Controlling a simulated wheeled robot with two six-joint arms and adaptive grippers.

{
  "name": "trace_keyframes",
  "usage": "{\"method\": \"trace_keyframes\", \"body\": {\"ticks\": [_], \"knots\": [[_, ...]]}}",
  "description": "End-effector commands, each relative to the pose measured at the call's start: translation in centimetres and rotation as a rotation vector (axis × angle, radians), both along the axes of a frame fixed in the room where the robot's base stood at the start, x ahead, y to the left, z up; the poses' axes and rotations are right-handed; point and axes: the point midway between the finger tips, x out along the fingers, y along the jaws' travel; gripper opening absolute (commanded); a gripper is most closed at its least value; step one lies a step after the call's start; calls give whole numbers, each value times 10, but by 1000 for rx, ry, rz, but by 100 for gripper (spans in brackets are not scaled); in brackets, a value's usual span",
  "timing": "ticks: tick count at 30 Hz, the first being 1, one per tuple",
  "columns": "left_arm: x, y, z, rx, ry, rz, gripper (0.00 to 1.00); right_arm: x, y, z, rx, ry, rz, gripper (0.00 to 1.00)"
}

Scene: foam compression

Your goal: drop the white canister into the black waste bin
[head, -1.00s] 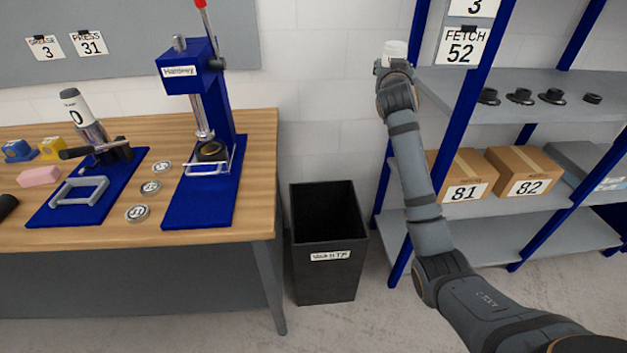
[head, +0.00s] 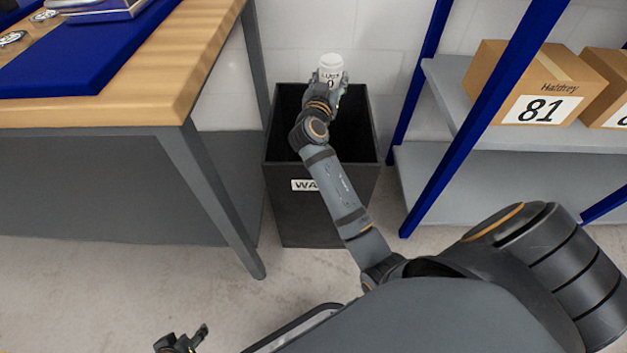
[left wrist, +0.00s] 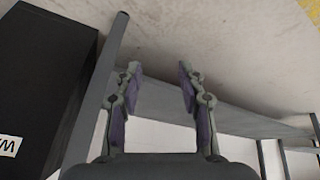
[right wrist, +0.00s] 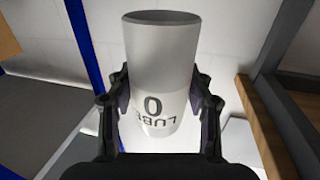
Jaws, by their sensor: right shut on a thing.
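The white canister (head: 330,70) is held upright in my right gripper (head: 326,84), over the opening of the black waste bin (head: 300,215) in the head view. In the right wrist view the canister (right wrist: 163,60) sits between both fingers (right wrist: 160,95) and shows "0" and "LUBE" lettering upside down. My left gripper (head: 183,340) is low at the bottom of the head view, away from the bin. In the left wrist view its fingers (left wrist: 187,75) are apart with nothing between them. The bin (left wrist: 40,80) also shows there at the left. The bin's floor is hidden in shadow.
The wooden workbench (head: 160,80) stands left of the bin, its leg (head: 215,200) close by. A shelf rack with a blue post (head: 480,110) and a box marked 81 (head: 530,85) stands on the right. The bare floor (head: 130,285) in front is clear.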

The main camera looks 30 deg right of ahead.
Motion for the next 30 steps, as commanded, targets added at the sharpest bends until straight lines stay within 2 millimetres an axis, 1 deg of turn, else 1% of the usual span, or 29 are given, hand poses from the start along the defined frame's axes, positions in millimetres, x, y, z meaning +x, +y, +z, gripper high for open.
{"method": "trace_keyframes", "body": {"ticks": [1,2,8,11,14,20,30], "knots": [[0,-1,-4,-2,-3,-1,40,-2,1,-10,0,-1,-2,21],[0,-1,-3,-2,-4,-2,40,-3,1,-11,0,-1,-3,21],[2,-1,1,-3,-10,-2,40,-4,1,-11,-1,-1,-5,21],[8,-1,3,-2,-35,0,40,-4,1,-13,-1,-1,-5,21],[19,0,8,0,-87,4,40,-4,1,-17,-1,-1,-5,21],[50,2,25,4,-226,16,40,-4,1,-27,-1,0,-5,21],[95,6,66,11,-457,33,40,-4,1,-38,-1,1,-5,21]]}}
